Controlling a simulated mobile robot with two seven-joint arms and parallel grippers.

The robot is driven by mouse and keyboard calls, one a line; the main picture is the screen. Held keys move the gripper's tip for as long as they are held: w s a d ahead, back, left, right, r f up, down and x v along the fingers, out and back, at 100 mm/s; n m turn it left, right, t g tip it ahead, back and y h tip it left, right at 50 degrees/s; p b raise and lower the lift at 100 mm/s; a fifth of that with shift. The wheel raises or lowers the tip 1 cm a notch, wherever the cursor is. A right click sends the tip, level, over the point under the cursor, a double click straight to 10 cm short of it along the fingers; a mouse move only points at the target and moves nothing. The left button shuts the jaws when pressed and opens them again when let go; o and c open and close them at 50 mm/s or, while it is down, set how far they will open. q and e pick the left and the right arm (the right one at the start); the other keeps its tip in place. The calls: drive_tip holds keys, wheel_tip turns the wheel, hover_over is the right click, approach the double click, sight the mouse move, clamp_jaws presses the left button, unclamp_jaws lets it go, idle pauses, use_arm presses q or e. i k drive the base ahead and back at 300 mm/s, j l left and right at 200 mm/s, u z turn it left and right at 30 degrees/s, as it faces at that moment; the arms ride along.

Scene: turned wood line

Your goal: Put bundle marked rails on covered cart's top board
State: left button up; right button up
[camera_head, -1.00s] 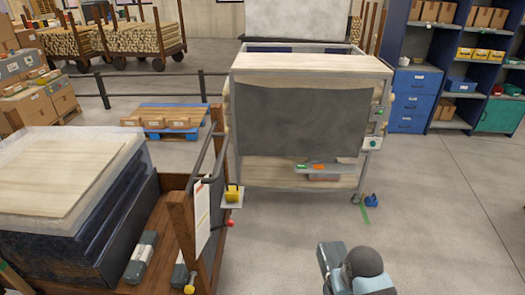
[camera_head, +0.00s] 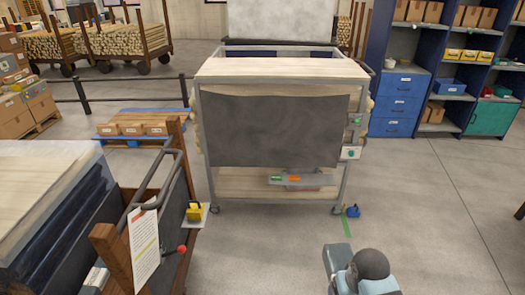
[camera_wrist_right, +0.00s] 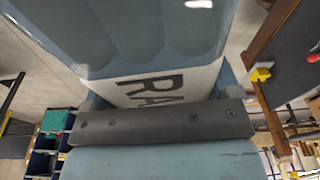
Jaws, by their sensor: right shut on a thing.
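The covered cart stands ahead in the head view, with a dark grey cover (camera_head: 275,130) hanging over its front. Its pale wooden top board (camera_head: 285,71) is bare. In the right wrist view, my right gripper (camera_wrist_right: 160,88) is shut on the rails bundle (camera_wrist_right: 150,35), a blue-grey wrapped pack with a white label. The letters "RA" show on the label; the rest is hidden by the gripper. In the head view only part of my right arm shows, at the bottom; the gripper and bundle are out of that frame. My left gripper is in no view.
A brown-framed cart (camera_head: 112,255) with a handle and hanging sheet stands close at front left. A blue pallet (camera_head: 150,140) with boxes lies behind it. Blue shelving (camera_head: 400,100) stands at back right.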

sight(332, 69)
drive_tip(key=i+l+z, duration=0.1)
drive_tip(key=i+l, duration=0.55)
drive_tip(key=i, duration=0.15)
drive_tip(key=i+l+z, duration=0.1)
drive_tip(key=i, duration=1.15)
